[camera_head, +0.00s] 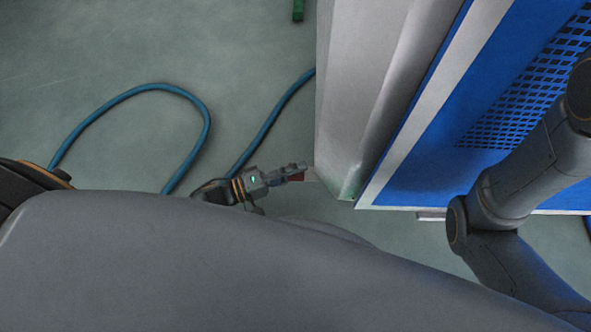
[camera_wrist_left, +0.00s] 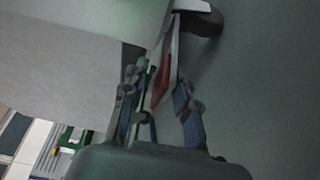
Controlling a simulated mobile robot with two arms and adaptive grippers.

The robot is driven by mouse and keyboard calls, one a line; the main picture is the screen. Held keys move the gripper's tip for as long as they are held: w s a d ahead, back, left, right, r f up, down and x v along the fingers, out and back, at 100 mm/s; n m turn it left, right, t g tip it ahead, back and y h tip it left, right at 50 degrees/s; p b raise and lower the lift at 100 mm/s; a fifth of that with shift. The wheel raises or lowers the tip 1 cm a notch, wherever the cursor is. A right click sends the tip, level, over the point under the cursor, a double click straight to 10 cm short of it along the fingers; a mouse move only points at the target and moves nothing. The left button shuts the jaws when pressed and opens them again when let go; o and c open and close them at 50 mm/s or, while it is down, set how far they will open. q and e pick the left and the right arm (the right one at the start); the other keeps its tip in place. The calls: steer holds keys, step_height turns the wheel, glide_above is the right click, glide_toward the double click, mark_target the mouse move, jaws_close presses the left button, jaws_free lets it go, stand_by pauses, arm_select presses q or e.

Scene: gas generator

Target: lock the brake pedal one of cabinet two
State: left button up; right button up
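The brake pedal (camera_wrist_left: 162,82) is a red piece on a pale metal plate, at the foot of the cabinet beside a caster wheel (camera_wrist_left: 203,18). My left gripper (camera_head: 293,172) is at the pedal. In the left wrist view its two fingers (camera_wrist_left: 162,101) are apart, one on each side of the pedal. The gripper looks open; contact with the pedal cannot be told. My right gripper is out of view.
The grey and blue cabinet (camera_head: 357,90) stands right of my left gripper, with a perforated blue panel. A blue hose (camera_head: 205,120) loops on the green-grey floor to the left. A small green object (camera_head: 298,10) lies at the top. My right arm is at the right.

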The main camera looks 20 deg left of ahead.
arm_select(q)
jaws_close()
steer(key=shift+r, duration=0.1)
